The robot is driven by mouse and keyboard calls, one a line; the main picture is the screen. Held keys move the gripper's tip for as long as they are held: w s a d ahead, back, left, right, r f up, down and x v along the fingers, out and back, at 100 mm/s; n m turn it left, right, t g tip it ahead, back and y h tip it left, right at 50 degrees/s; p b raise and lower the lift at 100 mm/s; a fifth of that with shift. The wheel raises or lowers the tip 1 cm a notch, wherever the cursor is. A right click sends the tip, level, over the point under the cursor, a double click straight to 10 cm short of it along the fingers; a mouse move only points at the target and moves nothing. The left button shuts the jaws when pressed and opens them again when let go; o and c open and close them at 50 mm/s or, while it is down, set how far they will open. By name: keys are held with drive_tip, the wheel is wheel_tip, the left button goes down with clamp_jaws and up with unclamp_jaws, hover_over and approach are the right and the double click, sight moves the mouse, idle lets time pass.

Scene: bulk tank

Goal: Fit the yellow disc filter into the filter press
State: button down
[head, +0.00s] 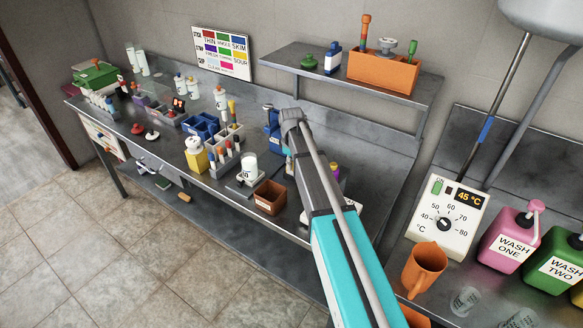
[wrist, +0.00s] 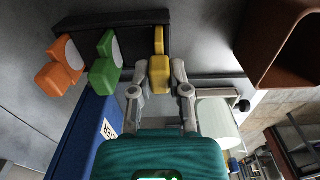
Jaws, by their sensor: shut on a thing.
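In the wrist view the yellow disc filter (wrist: 160,72) is between the two fingers of my gripper (wrist: 161,90), which is shut on its block-shaped end. Its thin upper part stands at a dark rack (wrist: 125,18). I cannot tell whether it is still seated there. A green disc filter (wrist: 104,72) and an orange one (wrist: 60,78), each with a pale disc face, stand left of it. A blue body with a white label (wrist: 85,130) is at lower left. I cannot tell whether it is the filter press. In the head view my arm hides the gripper and filter.
A brown open box (head: 270,197) stands at the bench's front edge. A white jar (head: 249,168) is beside it. A blue device (head: 271,125) is behind my arm. A shelf with an orange box (head: 383,72) overhangs the back. Several bottles and racks crowd the left.

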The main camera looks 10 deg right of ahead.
drive_tip(key=shift+r, duration=0.15)
wheel_tip(320, 180, up, 3)
drive_tip(key=p, duration=0.3)
drive_tip(key=s+r+p, duration=0.9)
drive_tip(key=s+p, duration=0.1)
drive_tip(key=s, duration=0.4)
drive_tip(key=shift+r, duration=0.35)
wheel_tip(320, 180, down, 4)
drive_tip(key=b, duration=0.4)
drive_tip(key=shift+r, duration=0.1)
idle(0.7)
